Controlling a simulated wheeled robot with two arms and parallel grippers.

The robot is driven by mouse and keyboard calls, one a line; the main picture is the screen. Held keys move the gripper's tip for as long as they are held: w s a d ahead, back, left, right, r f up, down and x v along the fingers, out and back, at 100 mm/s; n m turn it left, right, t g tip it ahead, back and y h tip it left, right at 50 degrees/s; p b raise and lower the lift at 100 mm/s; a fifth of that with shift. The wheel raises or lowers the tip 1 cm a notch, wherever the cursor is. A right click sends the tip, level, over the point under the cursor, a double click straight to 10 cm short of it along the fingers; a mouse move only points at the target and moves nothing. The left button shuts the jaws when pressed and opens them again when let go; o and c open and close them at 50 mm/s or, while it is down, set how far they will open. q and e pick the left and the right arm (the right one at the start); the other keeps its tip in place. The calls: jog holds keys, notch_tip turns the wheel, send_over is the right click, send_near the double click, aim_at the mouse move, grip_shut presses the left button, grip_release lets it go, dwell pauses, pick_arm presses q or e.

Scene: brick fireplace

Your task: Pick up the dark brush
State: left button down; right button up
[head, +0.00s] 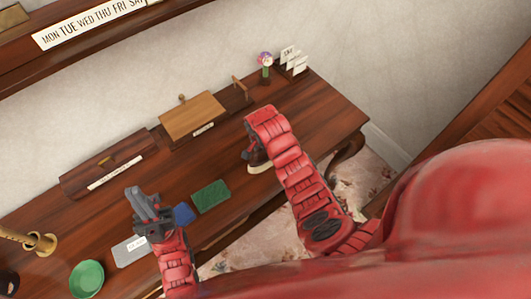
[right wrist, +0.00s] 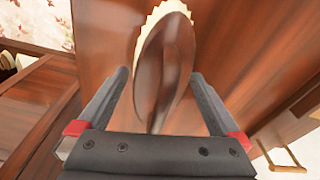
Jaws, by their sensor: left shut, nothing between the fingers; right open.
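The dark brush (right wrist: 163,62) has an oval brown back and a rim of cream bristles. In the right wrist view its handle end lies between my right gripper's fingers, and its wide head reaches past the fingertips. My right gripper (right wrist: 159,75) is open around it, with gaps showing on both sides. In the head view the brush (head: 260,168) is mostly hidden under my right gripper (head: 256,155), near the table's front edge. My left gripper (head: 136,190) is shut and empty above the left part of the table.
The wooden table (head: 320,120) also bears a green pad (head: 211,196), a blue item (head: 183,214), a grey card (head: 130,250) and a green bowl (head: 86,279). Wooden boxes (head: 193,116) stand along the back wall, with a flower ornament (head: 265,62) and a letter rack (head: 291,59) at back right.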

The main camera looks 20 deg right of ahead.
jog(key=shift+f, duration=0.45)
jog(key=c, duration=1.2)
jog(key=shift+w+r, duration=0.1)
jog(key=shift+r, duration=0.05)
